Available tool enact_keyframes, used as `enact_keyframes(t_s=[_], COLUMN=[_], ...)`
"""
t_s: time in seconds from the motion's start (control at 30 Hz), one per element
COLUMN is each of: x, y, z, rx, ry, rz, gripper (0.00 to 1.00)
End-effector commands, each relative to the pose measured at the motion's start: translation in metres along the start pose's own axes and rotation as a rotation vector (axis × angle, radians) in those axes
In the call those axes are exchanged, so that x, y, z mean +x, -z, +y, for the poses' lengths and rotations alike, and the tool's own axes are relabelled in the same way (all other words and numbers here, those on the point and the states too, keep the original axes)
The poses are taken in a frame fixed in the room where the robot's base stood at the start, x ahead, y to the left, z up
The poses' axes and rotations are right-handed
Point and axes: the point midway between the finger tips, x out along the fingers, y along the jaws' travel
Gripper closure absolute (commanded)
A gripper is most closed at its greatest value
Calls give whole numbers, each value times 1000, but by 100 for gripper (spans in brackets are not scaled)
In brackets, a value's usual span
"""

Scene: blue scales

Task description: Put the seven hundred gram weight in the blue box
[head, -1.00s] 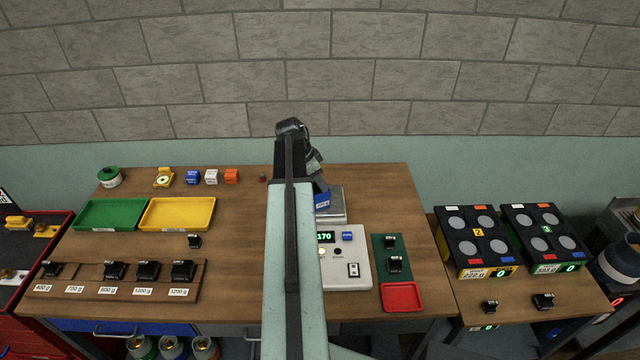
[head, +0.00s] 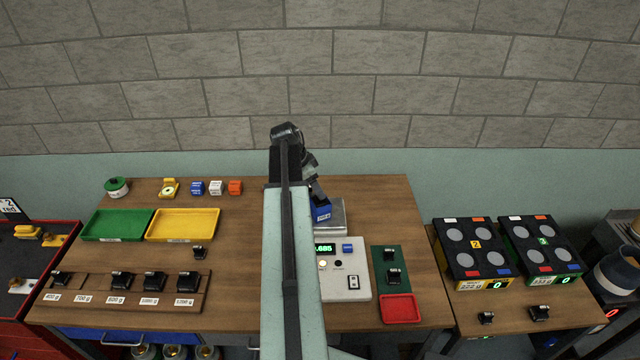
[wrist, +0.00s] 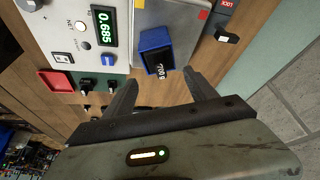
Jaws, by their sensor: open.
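The blue box (wrist: 153,39) stands on the scale's metal pan in the wrist view. It also shows in the head view (head: 321,212), partly behind my arm. The black seven hundred gram weight (wrist: 160,66), with its "700 g" label facing me, sits in the box's open side, within its blue rim. How deep it sits I cannot tell. My gripper (wrist: 160,78) is open, its two fingers spread on either side of the weight and just short of it. Nothing shows between the fingers. In the head view the fingertips are too small to make out.
The scale (head: 345,275) reads 0.685. A red tray (head: 398,308) and a green mat (head: 385,282) with black knobs or weights lie right of it. A wooden rack (head: 120,304) of weights, a green tray (head: 117,225) and a yellow tray (head: 183,224) are left.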

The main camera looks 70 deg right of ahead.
Motion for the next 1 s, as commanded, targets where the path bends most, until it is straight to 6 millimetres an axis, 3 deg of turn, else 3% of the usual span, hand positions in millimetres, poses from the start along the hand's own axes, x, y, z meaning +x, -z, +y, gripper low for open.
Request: enact_keyframes(t_s=[0.03, 0.23, 0.7, 0.77, 0.87, 1.0], x=[-24, -64, -72, -79, -104, -155], y=[5, 4, -6, -26, -94, -230], z=[0, 0, -1, -4, -10, 1], rx=[-1, 0, -17, -72, -274, -702], ry=[0, 0, 3, 14, 51, 132], rz=[0, 0, -3, -12, -43, -96], gripper=[34, 34, 34, 34, 34, 34])
